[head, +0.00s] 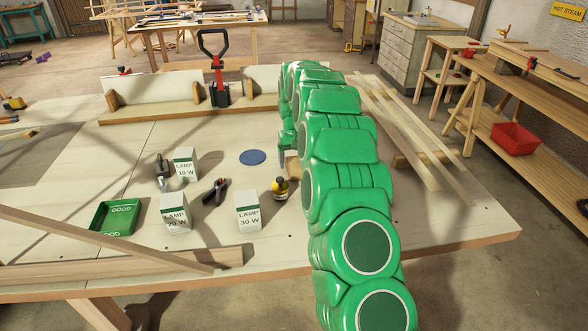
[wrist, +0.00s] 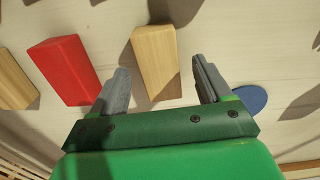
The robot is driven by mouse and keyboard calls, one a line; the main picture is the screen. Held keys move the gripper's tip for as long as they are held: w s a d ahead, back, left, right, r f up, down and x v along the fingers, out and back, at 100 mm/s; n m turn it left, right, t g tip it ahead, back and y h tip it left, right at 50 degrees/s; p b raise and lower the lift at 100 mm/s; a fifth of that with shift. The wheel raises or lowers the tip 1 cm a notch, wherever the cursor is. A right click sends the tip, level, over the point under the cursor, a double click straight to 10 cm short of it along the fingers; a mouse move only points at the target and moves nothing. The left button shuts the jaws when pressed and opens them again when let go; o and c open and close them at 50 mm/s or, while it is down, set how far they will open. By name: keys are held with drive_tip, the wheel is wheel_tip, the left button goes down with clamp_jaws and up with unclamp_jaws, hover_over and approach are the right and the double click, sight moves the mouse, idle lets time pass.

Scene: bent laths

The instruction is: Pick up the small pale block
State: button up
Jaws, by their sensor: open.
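In the wrist view a pale wooden block (wrist: 155,58) lies on the light table top, between and just beyond the fingertips of my gripper (wrist: 160,75). The fingers are spread wide, with a gap on each side of the block, and nothing is held. A second pale block (wrist: 14,80) lies at the left edge, partly cut off, and a red block (wrist: 64,68) lies between the two pale ones. In the head view my green arm hides most of this spot, and only part of my gripper (head: 287,141) shows at the arm's left side.
A blue disc (head: 252,157) lies left of my arm; it also shows right of the fingers in the wrist view (wrist: 250,98). Long laths (head: 405,130) lie at right.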

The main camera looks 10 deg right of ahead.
drive_tip(key=shift+f, duration=1.35)
drive_tip(key=c, duration=1.1)
drive_tip(key=shift+r, duration=0.1)
drive_tip(key=shift+w+r, duration=0.1)
drive_tip(key=shift+r, duration=1.2)
drive_tip(key=shift+s+r, duration=0.6)
drive_tip(key=shift+r, duration=0.25)
drive_tip(key=shift+s+d+r, duration=0.1)
drive_tip(key=shift+s+r, duration=1.35)
drive_tip(key=shift+s, duration=0.7)
drive_tip(key=shift+s+r, duration=1.4)
drive_tip(key=shift+s, duration=0.75)
drive_tip(key=shift+s+d+r, duration=0.1)
drive_tip(key=shift+s+r, duration=1.35)
drive_tip(key=shift+s, duration=0.7)
